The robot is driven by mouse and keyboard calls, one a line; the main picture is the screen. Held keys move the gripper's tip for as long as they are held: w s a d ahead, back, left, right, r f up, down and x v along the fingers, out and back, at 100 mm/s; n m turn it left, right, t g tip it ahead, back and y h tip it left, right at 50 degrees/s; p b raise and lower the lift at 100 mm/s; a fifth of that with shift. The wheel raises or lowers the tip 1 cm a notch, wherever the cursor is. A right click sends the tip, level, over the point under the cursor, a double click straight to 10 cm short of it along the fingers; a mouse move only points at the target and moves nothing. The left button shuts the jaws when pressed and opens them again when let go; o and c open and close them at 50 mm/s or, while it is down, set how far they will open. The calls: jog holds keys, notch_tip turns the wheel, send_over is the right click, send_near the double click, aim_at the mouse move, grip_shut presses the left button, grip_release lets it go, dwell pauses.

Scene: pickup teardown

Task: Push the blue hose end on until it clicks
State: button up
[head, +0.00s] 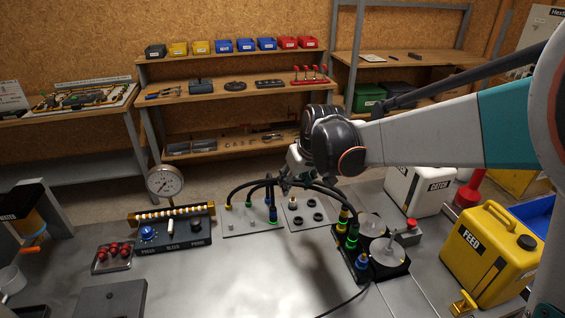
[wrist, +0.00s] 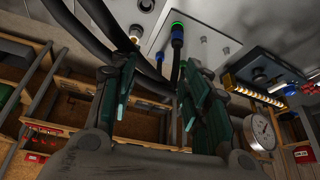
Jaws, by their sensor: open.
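A blue hose end (head: 272,212) stands on the grey plate (head: 240,229), with a green ring at its foot. In the upside-down wrist view the blue hose end (wrist: 177,36) also meets the plate (wrist: 205,45) at the green ring; I cannot tell whether it is fully seated. Its black hose runs toward my fingers. My gripper (head: 286,182) is above the plate, partly hidden by my wrist and the hoses. In the wrist view my gripper (wrist: 158,92) has its two fingers apart, with nothing clearly held between them.
More black hoses arch to a black block (head: 392,266) with yellow, green and blue fittings at right. A gauge (head: 165,183) and a black control box (head: 172,233) stand left. A yellow FEED can (head: 490,250) stands right. The front middle bench is clear.

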aim_at(273, 208)
jog(key=shift+n, duration=0.7)
jog(key=a+b+x, duration=0.1)
jog(key=x, duration=0.4)
jog(key=s+a+b+x, duration=0.1)
jog(key=x, duration=0.5)
jog(key=a+b+x, duration=0.1)
jog(key=x, duration=0.5)
jog(key=shift+s+a+f+b, duration=0.15)
jog(key=shift+b, duration=0.2)
jog(key=c, duration=1)
